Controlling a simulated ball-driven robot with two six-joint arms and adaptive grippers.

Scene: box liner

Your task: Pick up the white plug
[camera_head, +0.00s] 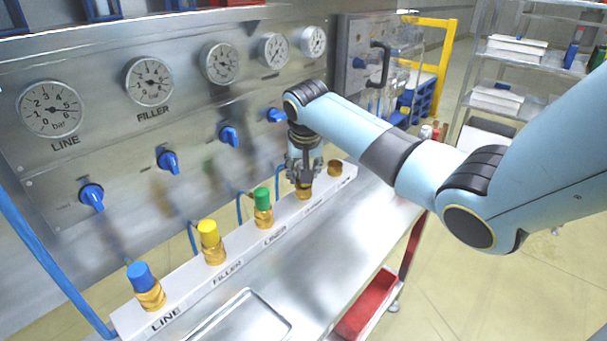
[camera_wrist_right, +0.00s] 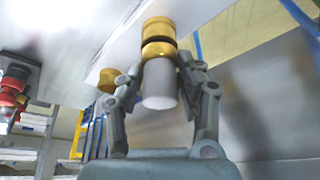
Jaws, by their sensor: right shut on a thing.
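The white plug (camera_wrist_right: 161,88) shows in the right wrist view between the two fingers of my right gripper (camera_wrist_right: 165,68). The gripper is shut on it. The plug's brass collar (camera_wrist_right: 159,50) lines up with a brass fitting (camera_wrist_right: 158,28) on the white rail. I cannot tell whether the two are joined or slightly apart. In the head view my right gripper (camera_head: 304,172) points down over a brass fitting (camera_head: 304,192) on the rail, between the green plug and an empty fitting. The gripper hides the white plug there. My left gripper is not in view.
Blue (camera_head: 139,275), yellow (camera_head: 208,233) and green (camera_head: 262,197) plugs stand in the rail (camera_head: 190,295) to the left. An open brass fitting (camera_head: 335,168) stands close on the right. The panel with gauges and blue valve handles rises behind. The steel bench (camera_head: 330,245) in front is mostly clear.

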